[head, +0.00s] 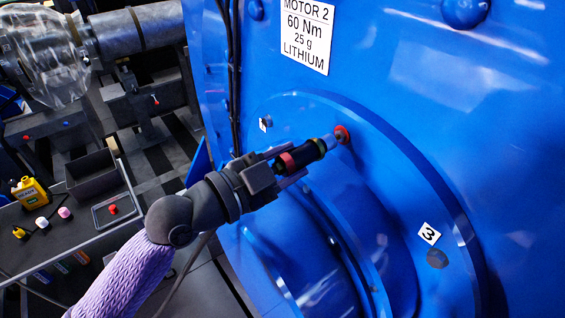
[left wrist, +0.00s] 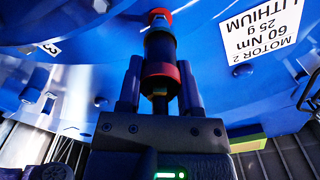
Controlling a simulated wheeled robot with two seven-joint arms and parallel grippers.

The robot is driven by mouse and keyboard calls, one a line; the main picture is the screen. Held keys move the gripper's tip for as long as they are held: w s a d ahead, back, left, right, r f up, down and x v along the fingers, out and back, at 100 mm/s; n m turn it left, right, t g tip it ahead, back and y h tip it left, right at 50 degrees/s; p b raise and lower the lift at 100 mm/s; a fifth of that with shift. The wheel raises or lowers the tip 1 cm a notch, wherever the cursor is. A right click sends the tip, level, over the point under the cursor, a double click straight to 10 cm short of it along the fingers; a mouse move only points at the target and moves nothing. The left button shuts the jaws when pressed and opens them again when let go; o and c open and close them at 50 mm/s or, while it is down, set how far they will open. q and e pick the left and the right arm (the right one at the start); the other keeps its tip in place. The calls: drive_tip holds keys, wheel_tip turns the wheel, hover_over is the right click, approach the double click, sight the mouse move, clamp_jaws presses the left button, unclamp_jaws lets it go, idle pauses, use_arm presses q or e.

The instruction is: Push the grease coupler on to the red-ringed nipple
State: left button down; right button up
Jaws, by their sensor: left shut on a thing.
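My left gripper (head: 290,168) comes in from the left and is shut on the grease coupler (head: 312,151), a dark cylinder with red and yellow-green bands and a pale tip. The coupler points up and right at the red-ringed nipple (head: 342,134) on the blue motor face. Its tip is at or very close to the nipple; I cannot tell whether it is seated. In the left wrist view the coupler (left wrist: 160,50) stands between the two fingers (left wrist: 160,92), with the red ring (left wrist: 159,14) just beyond its end. My right gripper is not in view.
The blue motor (head: 440,110) fills the right, with a "MOTOR 2, 60 Nm, 25 g, LITHIUM" label (head: 305,30). A bench at left holds a yellow bottle (head: 30,192) and a dark bin (head: 92,176).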

use_arm(q)
drive_tip(key=shift+w+d, duration=0.25)
drive_tip(key=shift+d, duration=0.1)
drive_tip(key=shift+w+d, duration=0.2)
drive_tip(key=shift+d, duration=0.1)
drive_tip(key=shift+c, duration=1)
unclamp_jaws()
drive_tip(key=shift+s+a+f, duration=0.1)
drive_tip(key=shift+s+a, duration=0.05)
drive_tip(key=shift+a, duration=0.15)
drive_tip(key=b+v, duration=0.2)
drive_tip(key=v, duration=0.6)
drive_tip(key=shift+s+a+f+b, duration=0.1)
drive_tip(key=shift+s+a+b, duration=0.05)
drive_tip(key=shift+b, duration=0.15)
drive_tip(key=shift+s+a+r, duration=0.2)
drive_tip(key=shift+s+a, duration=0.05)
drive_tip(key=shift+a, duration=0.05)
